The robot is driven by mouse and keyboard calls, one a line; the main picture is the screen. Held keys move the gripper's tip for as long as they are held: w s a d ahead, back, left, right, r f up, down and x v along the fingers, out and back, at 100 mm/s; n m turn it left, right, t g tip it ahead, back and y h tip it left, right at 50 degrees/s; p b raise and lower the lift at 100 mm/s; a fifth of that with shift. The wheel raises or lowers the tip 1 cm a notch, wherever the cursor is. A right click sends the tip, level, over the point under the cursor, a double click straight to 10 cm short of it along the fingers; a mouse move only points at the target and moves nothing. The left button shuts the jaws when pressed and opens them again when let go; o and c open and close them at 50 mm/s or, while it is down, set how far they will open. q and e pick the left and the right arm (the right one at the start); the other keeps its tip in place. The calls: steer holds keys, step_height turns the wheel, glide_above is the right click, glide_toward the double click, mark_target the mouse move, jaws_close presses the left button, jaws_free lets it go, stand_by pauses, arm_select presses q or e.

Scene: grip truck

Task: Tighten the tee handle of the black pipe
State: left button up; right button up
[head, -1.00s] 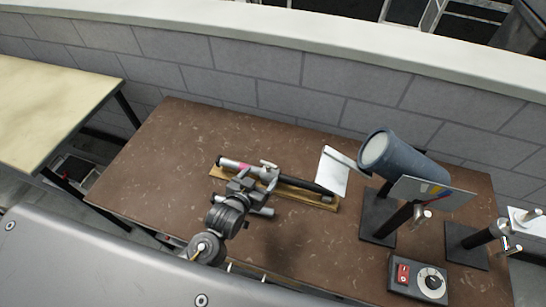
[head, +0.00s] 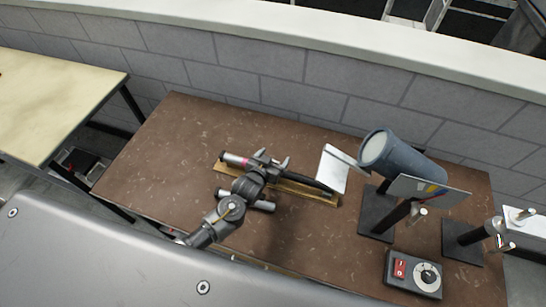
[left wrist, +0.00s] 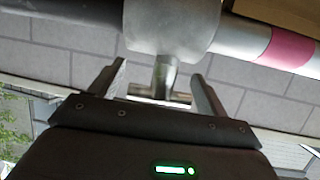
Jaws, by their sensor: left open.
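The black pipe (head: 305,182) lies over a wooden board on the brown table, joined to a silver pipe (head: 236,159) with a pink band. In the left wrist view, a grey clamp block (left wrist: 172,25) sits between the dark pipe (left wrist: 60,12) and the pink-banded pipe (left wrist: 265,45). The metal tee handle (left wrist: 164,85) sticks out of this block. My left gripper (head: 262,160) is over the clamp, which it largely hides in the head view. Its fingers (left wrist: 160,88) are open on either side of the tee handle, with gaps visible. My right gripper is not in view.
A white plate (head: 333,168) and a blue-grey lamp (head: 405,158) stand to the right. A control box (head: 414,274) with a red switch is at the front right. The table's left part is clear.

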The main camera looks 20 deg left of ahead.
arm_select(q)
steer(key=c, duration=0.7)
steer(key=shift+c, duration=1.4)
